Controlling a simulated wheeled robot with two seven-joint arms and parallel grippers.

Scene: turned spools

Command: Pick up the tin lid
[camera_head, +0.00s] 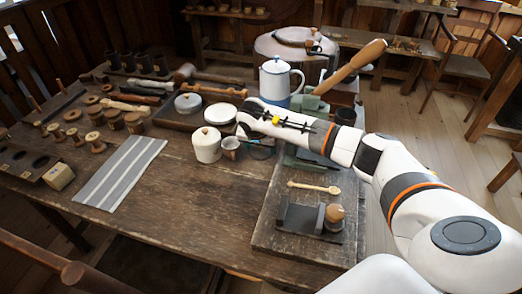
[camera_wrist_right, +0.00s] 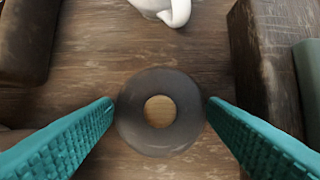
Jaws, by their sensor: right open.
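A dark grey round disc with a tan, wood-like round centre, which looks like the tin lid with its knob (camera_wrist_right: 136,128), lies on the wooden table in the right wrist view. My right gripper (camera_wrist_right: 160,112) is open, with its teal fingers on either side of the disc. A gap between the fingers and the rim is hard to judge. My left gripper is out of view.
A board with a wooden spoon (camera_head: 313,187) is to the front right. The table's front middle is clear.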

